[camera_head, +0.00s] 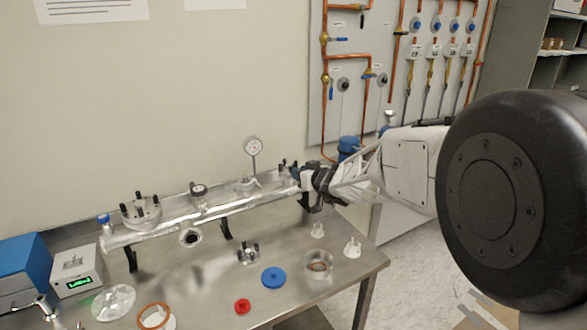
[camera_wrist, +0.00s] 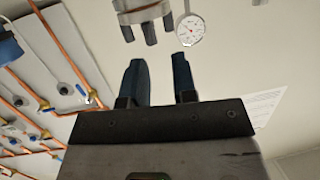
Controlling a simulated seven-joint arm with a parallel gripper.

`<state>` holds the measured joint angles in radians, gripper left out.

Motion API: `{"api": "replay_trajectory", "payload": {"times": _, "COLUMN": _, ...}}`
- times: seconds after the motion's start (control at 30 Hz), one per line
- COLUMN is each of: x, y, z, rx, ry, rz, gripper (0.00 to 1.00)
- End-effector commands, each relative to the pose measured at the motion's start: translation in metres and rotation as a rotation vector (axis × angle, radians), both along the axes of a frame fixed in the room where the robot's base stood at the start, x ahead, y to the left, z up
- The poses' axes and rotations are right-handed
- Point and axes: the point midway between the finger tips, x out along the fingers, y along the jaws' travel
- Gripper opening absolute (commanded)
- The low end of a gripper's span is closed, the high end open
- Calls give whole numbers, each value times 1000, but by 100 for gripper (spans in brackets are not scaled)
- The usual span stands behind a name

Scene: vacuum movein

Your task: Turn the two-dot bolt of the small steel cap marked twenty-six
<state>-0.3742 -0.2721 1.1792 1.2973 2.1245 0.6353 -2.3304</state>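My gripper (camera_head: 308,180) is at the right end of the long steel pipe (camera_head: 225,212). In the wrist view its two dark fingers (camera_wrist: 158,64) are spread apart with nothing between them. Just beyond the fingertips, partly cut off by the top edge, is a small steel cap (camera_wrist: 139,6) with several dark bolts (camera_wrist: 150,34). In the head view, dark bolts (camera_head: 285,165) show beside my gripper, which partly hides this end. The number twenty-six and the bolt dots are too small to read.
A dial gauge (camera_head: 253,148) stands on the pipe close to my gripper. A larger bolted cap (camera_head: 141,213) is at the pipe's left. A blue disc (camera_head: 273,278), red disc (camera_head: 242,306) and glass dish (camera_head: 318,264) lie on the steel table. Copper piping (camera_head: 368,120) covers the wall panel behind.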

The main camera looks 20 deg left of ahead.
Motion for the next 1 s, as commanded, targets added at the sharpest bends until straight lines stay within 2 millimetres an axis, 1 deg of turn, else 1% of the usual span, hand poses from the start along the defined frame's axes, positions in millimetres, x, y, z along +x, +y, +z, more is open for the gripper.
{"api": "replay_trajectory", "payload": {"times": 0.13, "x": 4, "y": -6, "z": -6, "rx": 38, "ry": -28, "rz": 50, "gripper": 26}}
{"api": "replay_trajectory", "payload": {"times": 0.57, "x": 9, "y": -26, "z": -12, "rx": 154, "ry": -127, "rz": 148, "gripper": 26}}
{"api": "replay_trajectory", "payload": {"times": 1.0, "x": 9, "y": -29, "z": -11, "rx": 175, "ry": -150, "rz": 163, "gripper": 26}}
